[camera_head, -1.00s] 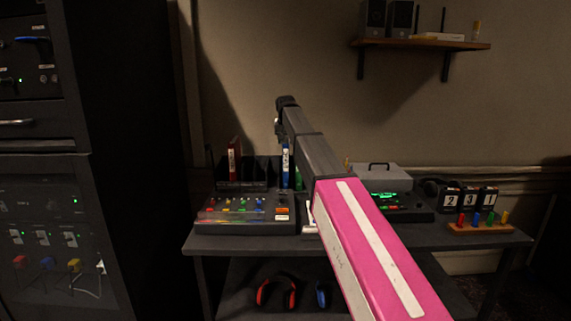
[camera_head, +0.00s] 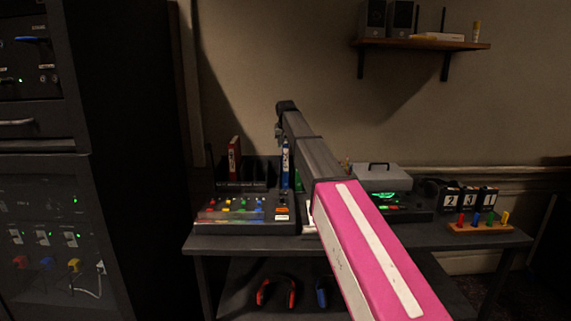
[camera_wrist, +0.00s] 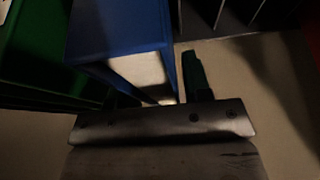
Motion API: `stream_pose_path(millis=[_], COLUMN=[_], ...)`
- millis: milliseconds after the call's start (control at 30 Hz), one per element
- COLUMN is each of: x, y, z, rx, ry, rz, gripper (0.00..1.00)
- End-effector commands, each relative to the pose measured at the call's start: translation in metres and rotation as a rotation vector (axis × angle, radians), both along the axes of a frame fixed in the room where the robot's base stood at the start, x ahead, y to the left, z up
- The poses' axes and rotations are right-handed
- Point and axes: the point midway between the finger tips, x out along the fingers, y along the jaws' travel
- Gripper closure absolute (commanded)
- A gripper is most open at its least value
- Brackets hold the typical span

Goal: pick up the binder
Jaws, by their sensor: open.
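A blue binder (camera_head: 285,165) stands upright in the dark rack on the desk. It also fills the upper middle of the wrist view (camera_wrist: 118,28), with its pale page edges facing my gripper. My gripper (camera_wrist: 158,82) is open. One dark finger shows right of the blue binder, and the other is mostly hidden at its lower left. I cannot tell whether either finger touches it. A red binder (camera_head: 234,158) stands at the rack's left. A green binder (camera_head: 298,180) is partly hidden by my arm and shows at the left of the wrist view (camera_wrist: 35,50).
A mixer with coloured controls (camera_head: 243,210) sits in front of the rack. A grey case (camera_head: 383,178), number blocks (camera_head: 468,199) and a peg board (camera_head: 481,227) are to the right. A wall shelf (camera_head: 420,44) is above. A tall equipment cabinet (camera_head: 45,210) stands at the left.

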Motion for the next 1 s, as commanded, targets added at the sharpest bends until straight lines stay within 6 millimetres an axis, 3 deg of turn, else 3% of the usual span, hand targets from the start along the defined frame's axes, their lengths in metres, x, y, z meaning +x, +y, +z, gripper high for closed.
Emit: stream_pose_path(millis=[167,300,333,767,1000], x=[0.0,0.0,0.0,0.0,0.001], y=[0.0,0.0,0.0,0.0,0.0], z=[0.0,0.0,0.0,0.006,0.034], rx=[0.0,0.0,0.0,0.0,0.0], ry=[0.0,0.0,0.0,-0.001,-0.003], rz=[0.0,0.0,0.0,0.0,0.0], gripper=[0.55,0.98,1.0,1.0,1.0])
